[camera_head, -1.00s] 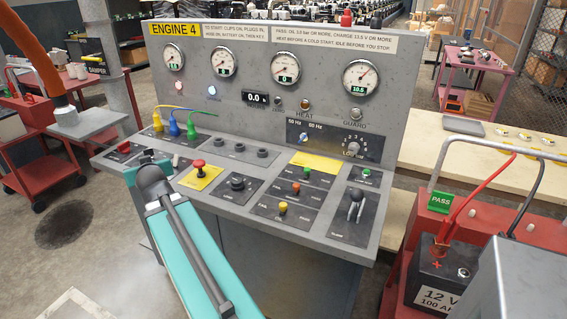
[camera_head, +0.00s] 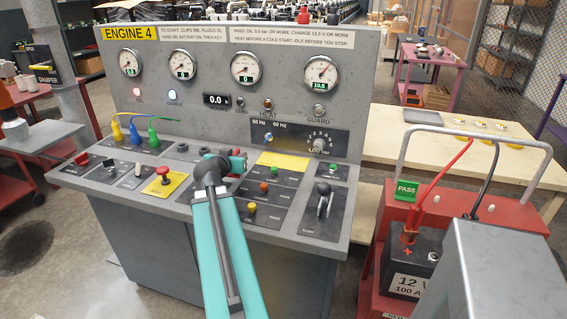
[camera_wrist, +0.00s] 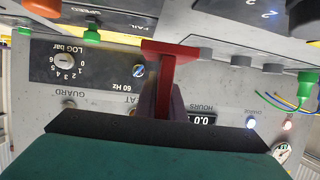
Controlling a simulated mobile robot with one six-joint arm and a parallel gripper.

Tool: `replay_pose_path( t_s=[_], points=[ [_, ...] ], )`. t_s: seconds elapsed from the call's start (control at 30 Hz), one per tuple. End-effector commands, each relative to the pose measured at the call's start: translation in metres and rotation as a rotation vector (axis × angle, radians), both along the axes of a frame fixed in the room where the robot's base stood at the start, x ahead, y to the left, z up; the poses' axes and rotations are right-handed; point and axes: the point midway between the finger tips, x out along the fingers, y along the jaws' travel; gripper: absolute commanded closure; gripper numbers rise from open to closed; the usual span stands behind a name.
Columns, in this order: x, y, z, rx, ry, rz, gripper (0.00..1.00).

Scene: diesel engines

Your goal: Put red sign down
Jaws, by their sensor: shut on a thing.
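My gripper (camera_wrist: 163,105) is shut on a small red piece (camera_wrist: 172,55), which I take to be the red sign. It looks T-shaped, with a flat bar across a narrower stem between the dark fingers. In the head view the red sign (camera_head: 238,163) shows just past the end of my arm, above the middle of the sloping console deck (camera_head: 190,205). The fingers are mostly hidden there by my wrist. The sign appears held clear of the deck; the exact gap cannot be told. Any lettering on it is not visible.
The console deck carries knobs, a red mushroom button (camera_head: 163,173), cable plugs (camera_head: 135,135) and a lever (camera_head: 323,192). The gauge panel (camera_head: 215,95) rises behind. At right stand a red cart with a battery (camera_head: 410,260) and a green PASS sign (camera_head: 406,190), near a pale bench (camera_head: 400,140).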

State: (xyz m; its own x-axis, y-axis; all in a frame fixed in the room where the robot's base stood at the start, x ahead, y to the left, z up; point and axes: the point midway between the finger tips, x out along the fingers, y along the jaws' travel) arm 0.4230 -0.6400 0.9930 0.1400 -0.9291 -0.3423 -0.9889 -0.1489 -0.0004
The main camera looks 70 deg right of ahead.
Motion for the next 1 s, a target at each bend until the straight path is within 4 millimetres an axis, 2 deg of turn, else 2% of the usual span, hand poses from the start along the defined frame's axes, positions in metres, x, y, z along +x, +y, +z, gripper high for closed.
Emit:
replay_pose_path(
  t_s=[0.03,0.3,0.5,0.6,0.8,1.0],
  points=[
    [-0.019,-0.011,-0.001,0.000,0.001,-0.043,1.00],
    [-0.108,-0.048,0.000,0.000,0.000,-0.245,1.00],
    [-0.171,-0.066,0.003,-0.001,0.001,-0.379,1.00],
    [-0.195,-0.071,0.004,-0.001,-0.001,-0.430,1.00],
    [-0.220,-0.076,0.005,0.000,-0.001,-0.482,1.00],
    [-0.222,-0.076,0.006,0.000,0.000,-0.485,1.00]
  ],
)
